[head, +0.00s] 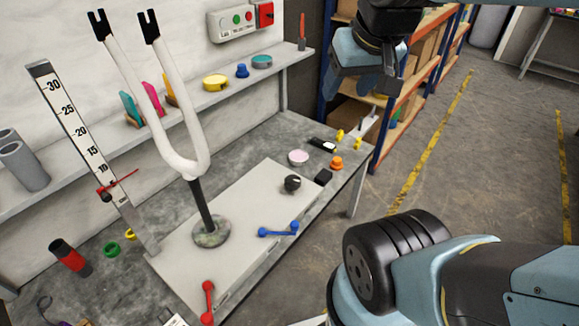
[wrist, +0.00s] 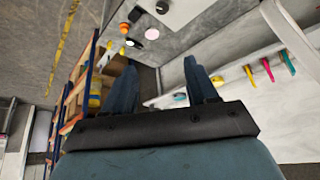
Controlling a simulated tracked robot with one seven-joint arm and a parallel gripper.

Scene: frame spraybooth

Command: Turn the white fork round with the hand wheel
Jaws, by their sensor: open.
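The white fork (head: 187,165) stands upright, prongs up with black slotted tips, on a dark post with a round grey base (head: 211,232) on a pale board (head: 170,272). Part of a white tube, apparently the fork, shows at the upper right of the wrist view (wrist: 288,22). On the board are a black knob (head: 291,183), a blue two-ended handle (head: 278,230) and a red one (head: 208,303); I cannot tell which is the hand wheel. My gripper (head: 372,92) is open and empty, high to the right of the fork, apart from everything. Its fingers show in the wrist view (wrist: 160,66).
A height scale (head: 85,140) stands left of the fork. A wall shelf (head: 240,90) behind carries coloured clips and caps. A control box (head: 240,20) hangs above. A pink disc (head: 298,157) and small parts lie at the right bench end. Racking (head: 410,85) stands behind my gripper.

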